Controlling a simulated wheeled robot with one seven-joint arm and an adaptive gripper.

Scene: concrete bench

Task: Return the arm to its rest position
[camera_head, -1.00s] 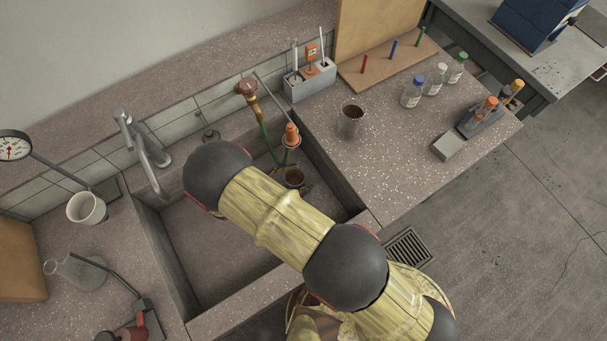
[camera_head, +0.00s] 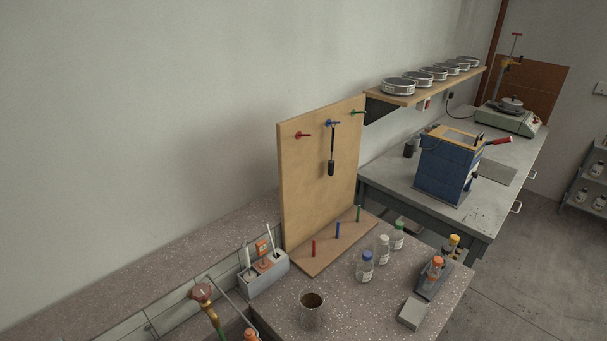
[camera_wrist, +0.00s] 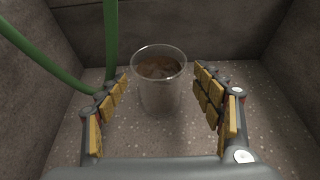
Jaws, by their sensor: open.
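My gripper (camera_wrist: 160,108) shows only in the wrist view. Its two padded fingers are spread apart, one to the left and one to the right of a clear beaker (camera_wrist: 160,82). The beaker stands upright on the speckled floor of the sink (camera_wrist: 150,145) and holds something brown. The fingers do not appear to touch it. My arm and gripper are out of the head view.
A green hose (camera_wrist: 111,40) hangs close to the left finger, and sink walls surround it. In the head view, another beaker (camera_head: 312,313), a caddy (camera_head: 264,278), bottles (camera_head: 366,268) and a pegboard (camera_head: 320,170) stand on the counter. A blue machine (camera_head: 448,165) stands beyond.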

